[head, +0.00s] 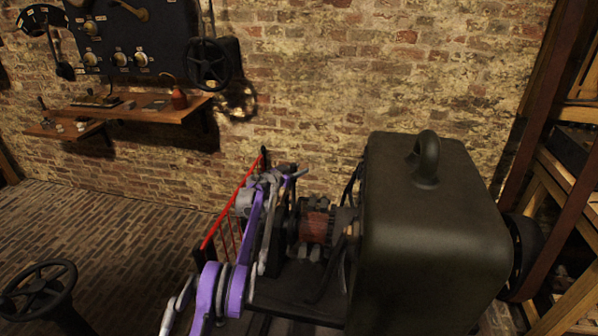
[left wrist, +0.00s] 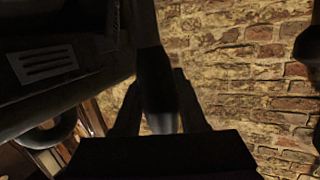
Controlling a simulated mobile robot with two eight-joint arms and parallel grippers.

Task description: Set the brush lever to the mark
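The lever's mark cannot be made out in either view. My right gripper is not in view.
A large dark housing with a ring on top (head: 430,230) stands right of the dynamo. A red railing (head: 232,212) runs along its left side. A handwheel (head: 40,290) is at lower left. A switchboard (head: 140,40) and wooden shelf (head: 150,112) are on the brick wall.

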